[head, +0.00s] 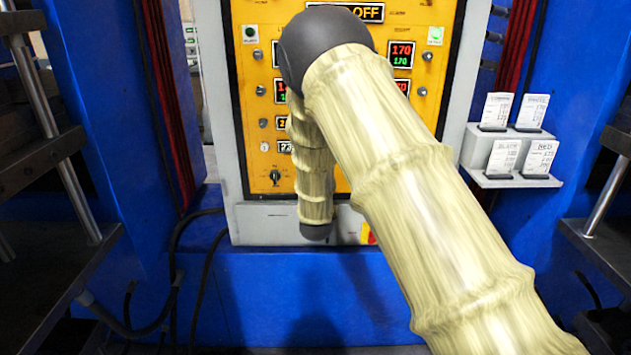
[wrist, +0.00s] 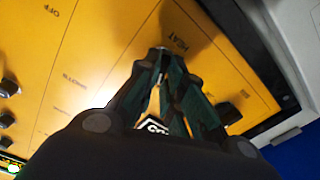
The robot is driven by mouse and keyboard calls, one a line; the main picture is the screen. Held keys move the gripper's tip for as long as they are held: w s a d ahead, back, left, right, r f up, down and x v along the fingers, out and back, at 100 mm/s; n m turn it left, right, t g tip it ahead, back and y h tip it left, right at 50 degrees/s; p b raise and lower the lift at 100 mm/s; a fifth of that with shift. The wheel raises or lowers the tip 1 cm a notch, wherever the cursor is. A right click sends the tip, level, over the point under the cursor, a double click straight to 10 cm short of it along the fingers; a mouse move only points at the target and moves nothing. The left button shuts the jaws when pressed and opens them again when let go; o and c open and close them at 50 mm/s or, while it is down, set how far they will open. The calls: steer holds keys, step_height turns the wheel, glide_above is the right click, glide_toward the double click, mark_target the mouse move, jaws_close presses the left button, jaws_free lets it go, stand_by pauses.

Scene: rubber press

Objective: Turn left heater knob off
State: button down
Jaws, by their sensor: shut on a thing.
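The yellow control panel (head: 262,188) stands ahead in a grey frame. A black rotary knob (head: 275,175) shows at its lower left; I cannot tell for sure whether it is the left heater knob. In the wrist view my gripper (wrist: 160,54) is at the panel, its fingers closed together at the tips. They are shut on a small knob-like thing, mostly hidden between them, beside the printed word HEAT (wrist: 178,43). Another dark knob (wrist: 228,112) shows to the right of the fingers. In the head view my arm hides the gripper and the middle of the panel.
Red and green digital displays (head: 401,55) show beside my arm. A white card rack (head: 512,178) juts out right of the panel. Blue press columns and dark platens flank both sides. Black cables (head: 205,280) hang at lower left.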

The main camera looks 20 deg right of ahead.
stand_by(0.3)
steer(key=c, duration=1.5)
jaws_free()
steer(key=shift+c, duration=0.2)
steer(key=shift+s, duration=0.15)
steer(key=v, duration=1.1)
steer(key=shift+s, duration=0.35)
steer(key=shift+a, duration=0.1)
